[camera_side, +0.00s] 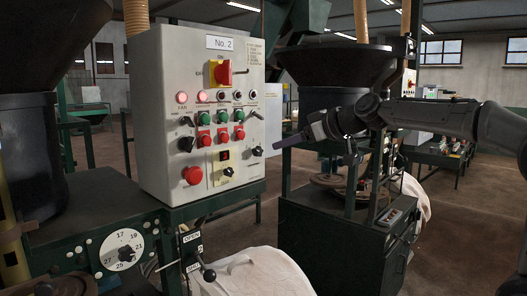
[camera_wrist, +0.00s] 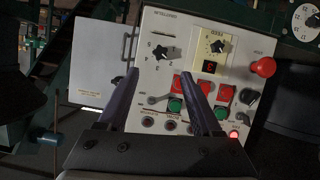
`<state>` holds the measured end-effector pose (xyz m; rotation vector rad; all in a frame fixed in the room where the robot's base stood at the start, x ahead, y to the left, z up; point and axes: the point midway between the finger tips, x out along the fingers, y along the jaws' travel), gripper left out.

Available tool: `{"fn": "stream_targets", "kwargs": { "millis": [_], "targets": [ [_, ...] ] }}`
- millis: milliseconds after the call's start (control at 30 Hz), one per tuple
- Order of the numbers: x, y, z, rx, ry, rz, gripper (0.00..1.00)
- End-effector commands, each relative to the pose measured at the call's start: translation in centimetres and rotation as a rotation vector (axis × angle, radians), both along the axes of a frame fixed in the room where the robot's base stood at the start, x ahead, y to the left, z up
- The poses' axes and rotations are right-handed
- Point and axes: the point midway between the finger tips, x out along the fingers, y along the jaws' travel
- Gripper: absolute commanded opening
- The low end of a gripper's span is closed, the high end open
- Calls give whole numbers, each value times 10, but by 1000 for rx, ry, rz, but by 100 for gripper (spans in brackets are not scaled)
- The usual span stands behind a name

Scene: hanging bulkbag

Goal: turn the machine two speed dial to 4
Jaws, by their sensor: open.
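The machine two control box (camera_side: 165,120), marked "No. 2", stands left of centre in the side view. A black pointer knob (camera_side: 257,151) with a printed scale sits at its lower right; it shows in the wrist view (camera_wrist: 163,53), tilted, above and between my fingertips. A second small knob on a yellow plate (camera_side: 228,172) sits left of it and shows in the wrist view (camera_wrist: 215,46). I cannot read which is labelled speed, nor the settings. My gripper (camera_side: 275,146) is right of the box, apart from the knobs. Its fingers (camera_wrist: 161,78) are open and empty.
A red mushroom button (camera_side: 192,175), several red and green buttons and a red main switch (camera_side: 223,73) are on the same face. A lever switch (camera_wrist: 158,99) shows between my fingers. A white numbered dial (camera_side: 122,250) is below the box. Another machine (camera_side: 340,220) stands behind my arm.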

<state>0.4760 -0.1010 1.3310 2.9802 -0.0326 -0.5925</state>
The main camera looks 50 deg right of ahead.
Motion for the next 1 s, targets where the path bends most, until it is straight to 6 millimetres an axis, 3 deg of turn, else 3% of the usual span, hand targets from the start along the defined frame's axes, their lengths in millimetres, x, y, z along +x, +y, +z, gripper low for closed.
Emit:
{"fn": "stream_targets", "kwargs": {
  "millis": [300, 500, 967, 1000],
  "targets": [
    [59, -2, -26, 1, 3, 2, 66],
    [84, -3, -35, -1, 0, 1, 66],
    [95, -4, -39, -1, -1, 0, 66],
    [95, -4, -39, -1, 0, 0, 61]
  ]
}}
